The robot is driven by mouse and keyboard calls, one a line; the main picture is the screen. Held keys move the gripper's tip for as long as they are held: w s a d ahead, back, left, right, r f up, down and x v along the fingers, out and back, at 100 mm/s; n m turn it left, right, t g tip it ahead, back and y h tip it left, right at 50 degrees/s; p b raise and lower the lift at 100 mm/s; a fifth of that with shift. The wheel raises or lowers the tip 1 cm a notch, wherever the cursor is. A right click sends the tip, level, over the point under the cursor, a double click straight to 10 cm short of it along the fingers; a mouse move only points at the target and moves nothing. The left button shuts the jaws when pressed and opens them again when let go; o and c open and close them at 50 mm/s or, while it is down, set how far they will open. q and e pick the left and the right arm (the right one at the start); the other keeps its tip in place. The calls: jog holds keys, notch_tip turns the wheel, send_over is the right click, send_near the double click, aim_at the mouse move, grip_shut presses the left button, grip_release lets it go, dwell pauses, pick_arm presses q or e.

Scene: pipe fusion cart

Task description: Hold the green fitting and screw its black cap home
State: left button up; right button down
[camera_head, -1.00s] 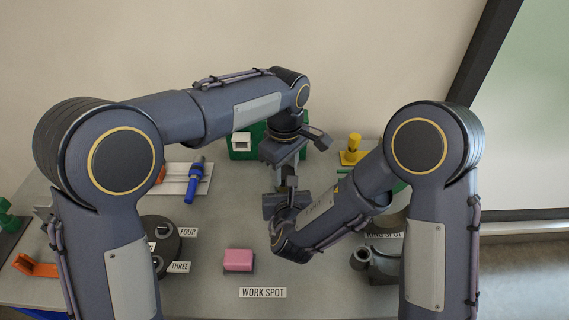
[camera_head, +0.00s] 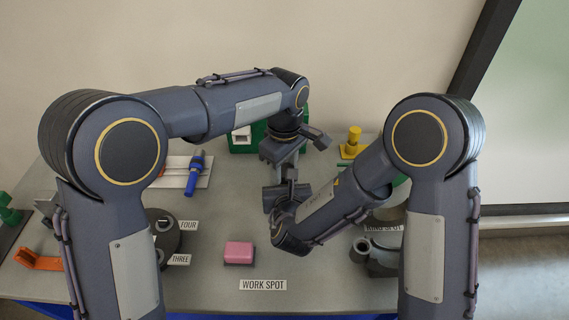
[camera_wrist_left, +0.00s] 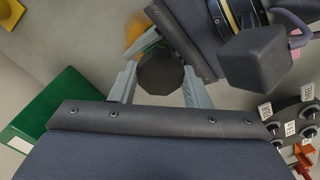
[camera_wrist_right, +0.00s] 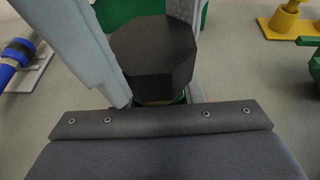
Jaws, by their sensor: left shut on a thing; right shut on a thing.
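The black cap (camera_wrist_left: 160,73) is a faceted dark block between the two fingers of my left gripper (camera_wrist_left: 160,88). In the right wrist view the cap (camera_wrist_right: 155,58) stands close in front of the camera. A sliver of the green fitting (camera_wrist_right: 180,99) shows under it, with a brassy line between them. My left gripper (camera_head: 286,176) points down from above. My right gripper (camera_head: 287,196) comes in low from the front and is shut on the fitting, mostly hidden behind the cap and its own palm. How far the cap is seated cannot be seen.
A pink block (camera_head: 239,253) and the WORK SPOT label (camera_head: 262,285) are in front. A blue tool (camera_head: 195,176) lies on a white plate at left. A yellow stand (camera_head: 352,145) is at back right, a dark grey holder (camera_head: 372,256) at right.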

pick_arm(q)
jog(key=shift+f, duration=0.45)
